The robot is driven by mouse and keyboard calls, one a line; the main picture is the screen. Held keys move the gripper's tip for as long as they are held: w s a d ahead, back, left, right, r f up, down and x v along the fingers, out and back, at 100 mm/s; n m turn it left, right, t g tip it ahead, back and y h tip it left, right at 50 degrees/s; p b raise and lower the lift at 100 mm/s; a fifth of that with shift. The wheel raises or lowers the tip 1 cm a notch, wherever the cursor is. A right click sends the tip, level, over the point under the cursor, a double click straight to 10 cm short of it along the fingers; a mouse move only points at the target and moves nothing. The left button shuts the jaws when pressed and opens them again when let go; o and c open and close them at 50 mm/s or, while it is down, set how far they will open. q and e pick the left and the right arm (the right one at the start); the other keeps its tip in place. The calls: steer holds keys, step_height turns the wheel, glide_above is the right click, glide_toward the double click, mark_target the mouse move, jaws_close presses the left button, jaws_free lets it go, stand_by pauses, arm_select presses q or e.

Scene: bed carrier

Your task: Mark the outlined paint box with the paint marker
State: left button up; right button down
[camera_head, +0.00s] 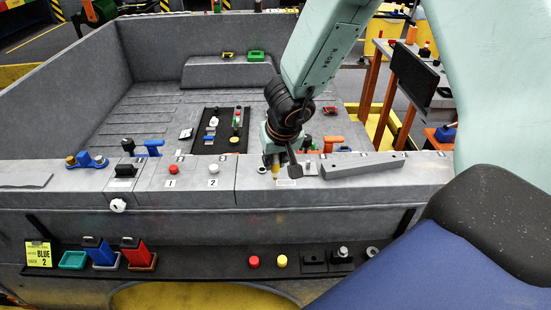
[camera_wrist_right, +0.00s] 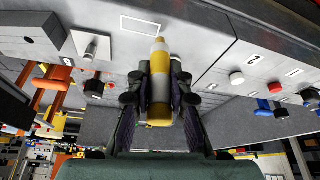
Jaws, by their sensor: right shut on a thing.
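My right gripper (camera_head: 275,158) is over the front ledge of the grey carrier, shut on the paint marker (camera_head: 276,169). The tip points at the ledge, close to the outlined paint box (camera_wrist_right: 141,25), a pale rectangle with a thin border. The box also shows on the ledge in the head view (camera_head: 286,183), just below the gripper. I cannot tell whether the tip touches the surface. My left gripper is out of view.
A grey bar (camera_head: 362,166) lies on the ledge right of the gripper. A red button (camera_head: 174,169) and a white button (camera_head: 213,169) stand to the left, above labels 1 and 2. A dark lower shelf holds red and blue containers, a yellow card (camera_head: 38,254) and coloured knobs.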

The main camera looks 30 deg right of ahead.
steer(key=shift+s+f, duration=0.1)
steer(key=shift+s, duration=0.15)
steer(key=shift+w+f, duration=0.25)
steer(key=shift+f, duration=0.05)
steer(key=shift+s+f+b, duration=0.1)
steer(key=shift+s+b, duration=0.05)
steer(key=shift+b, duration=0.2)
stand_by(0.4)
steer(key=shift+p, duration=0.3)
stand_by(0.4)
steer(key=shift+s+d, duration=0.1)
steer(key=shift+s, duration=0.05)
steer(key=shift+s+d, duration=0.45)
steer(key=shift+d, duration=0.2)
stand_by(0.4)
